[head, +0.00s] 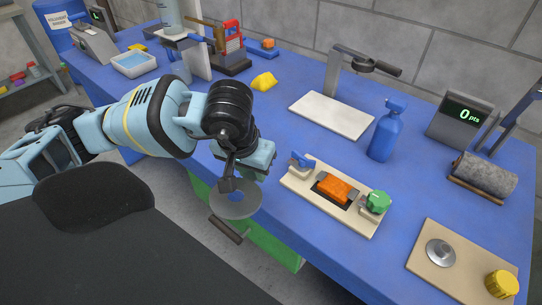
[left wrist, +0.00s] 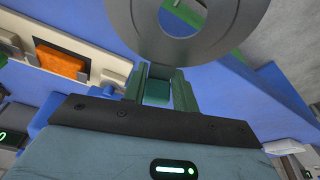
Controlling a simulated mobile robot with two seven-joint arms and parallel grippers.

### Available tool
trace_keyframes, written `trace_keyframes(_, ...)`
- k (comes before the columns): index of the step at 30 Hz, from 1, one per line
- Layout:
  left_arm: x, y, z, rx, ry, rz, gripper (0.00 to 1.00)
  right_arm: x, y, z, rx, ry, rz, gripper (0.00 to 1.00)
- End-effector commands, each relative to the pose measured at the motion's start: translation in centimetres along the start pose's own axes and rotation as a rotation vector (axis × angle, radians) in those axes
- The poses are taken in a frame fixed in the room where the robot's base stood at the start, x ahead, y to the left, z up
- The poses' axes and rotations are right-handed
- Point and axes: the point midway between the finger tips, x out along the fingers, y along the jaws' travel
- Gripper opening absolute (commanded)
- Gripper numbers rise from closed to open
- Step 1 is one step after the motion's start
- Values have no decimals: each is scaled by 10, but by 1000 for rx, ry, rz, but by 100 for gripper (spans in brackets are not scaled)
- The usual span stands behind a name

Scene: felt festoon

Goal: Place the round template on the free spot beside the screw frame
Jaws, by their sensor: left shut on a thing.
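The round template is a flat grey disc (head: 249,206) with a hole in its middle. My left gripper (head: 229,183) is shut on its edge and holds it out in front of the blue table's near edge. In the left wrist view the disc (left wrist: 205,50) sits between the green-looking fingers (left wrist: 158,80). A beige board (head: 298,185) on the table, probably the screw frame, carries a blue clamp (head: 301,160), an orange piece (head: 337,187) in a dark holder and a green knob (head: 378,202). The board is right of the gripper. My right gripper is out of view.
Another beige board (head: 440,279) at right bears a grey round piece (head: 440,253) and a yellow knob (head: 502,284). A blue spray bottle (head: 385,135), a white plate with a stand (head: 331,116) and a yellow lump (head: 264,81) stand behind. Bare blue table lies between the boards.

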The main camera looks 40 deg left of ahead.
Motion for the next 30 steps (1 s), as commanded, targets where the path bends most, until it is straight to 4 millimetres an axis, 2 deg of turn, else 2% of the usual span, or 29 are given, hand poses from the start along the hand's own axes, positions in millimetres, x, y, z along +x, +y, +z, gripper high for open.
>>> trace_keyframes(1,14,-10,-2,-27,30,-14,5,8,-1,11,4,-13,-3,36)
trace_keyframes(6,12,-31,-18,-87,139,-41,5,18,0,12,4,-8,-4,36)
trace_keyframes(17,8,-36,-32,-105,173,-46,5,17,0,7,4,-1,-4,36)
trace_keyframes(30,38,-40,-114,-106,171,-45,5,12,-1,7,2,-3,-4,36)
